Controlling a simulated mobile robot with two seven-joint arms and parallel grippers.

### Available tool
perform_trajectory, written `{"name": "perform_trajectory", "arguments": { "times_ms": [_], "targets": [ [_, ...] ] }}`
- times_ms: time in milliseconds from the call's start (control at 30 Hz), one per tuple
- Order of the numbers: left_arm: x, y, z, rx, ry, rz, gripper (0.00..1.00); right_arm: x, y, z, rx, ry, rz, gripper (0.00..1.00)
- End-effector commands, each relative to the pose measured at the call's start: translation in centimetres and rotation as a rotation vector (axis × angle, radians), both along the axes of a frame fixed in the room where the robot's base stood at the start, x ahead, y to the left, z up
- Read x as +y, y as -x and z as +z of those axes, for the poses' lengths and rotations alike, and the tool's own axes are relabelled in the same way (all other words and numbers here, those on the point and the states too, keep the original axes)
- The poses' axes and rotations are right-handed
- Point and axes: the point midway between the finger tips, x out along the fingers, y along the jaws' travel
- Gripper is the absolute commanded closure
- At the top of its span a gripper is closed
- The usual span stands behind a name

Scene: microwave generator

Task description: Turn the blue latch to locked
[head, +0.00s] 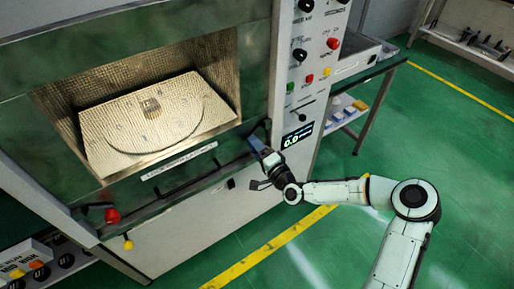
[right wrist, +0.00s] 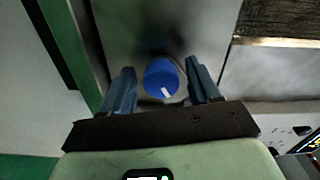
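The blue latch (right wrist: 161,78) is a round blue knob with a short white mark at its lower right. In the right wrist view it sits between the two fingers of my right gripper (right wrist: 160,88). The fingers are apart, with a visible gap on each side of the knob. In the head view my right gripper (head: 262,150) is at the right end of the machine's front ledge and hides the latch. My left gripper does not show.
The microwave generator has an open chamber with a plate (head: 155,118) inside. A control panel (head: 300,85) with knobs and a display (head: 297,137) stands close right of my gripper. A red knob (head: 112,215) and yellow knob (head: 128,244) are at lower left.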

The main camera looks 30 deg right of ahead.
Motion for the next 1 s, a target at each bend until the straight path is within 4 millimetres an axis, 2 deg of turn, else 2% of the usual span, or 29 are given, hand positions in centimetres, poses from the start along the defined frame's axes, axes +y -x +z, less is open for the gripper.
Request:
{"name": "perform_trajectory", "arguments": {
  "times_ms": [300, 433, 567, 800, 1000],
  "targets": [
    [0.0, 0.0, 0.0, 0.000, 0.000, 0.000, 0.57, -0.1, 0.1, 0.0, -0.001, 0.000, -0.003, 0.34],
    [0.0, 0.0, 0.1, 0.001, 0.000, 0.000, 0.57, -0.3, 1.1, 0.0, 0.000, 0.001, -0.004, 0.34],
    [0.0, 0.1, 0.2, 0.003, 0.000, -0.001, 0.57, -0.5, 3.5, 0.0, 0.002, 0.001, -0.004, 0.34],
    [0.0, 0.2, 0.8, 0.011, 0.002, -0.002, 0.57, -0.9, 9.0, 0.1, 0.002, 0.000, -0.005, 0.34],
    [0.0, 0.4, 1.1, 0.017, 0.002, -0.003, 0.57, -1.1, 12.2, 0.1, 0.001, 0.000, -0.003, 0.34]
  ]
}}
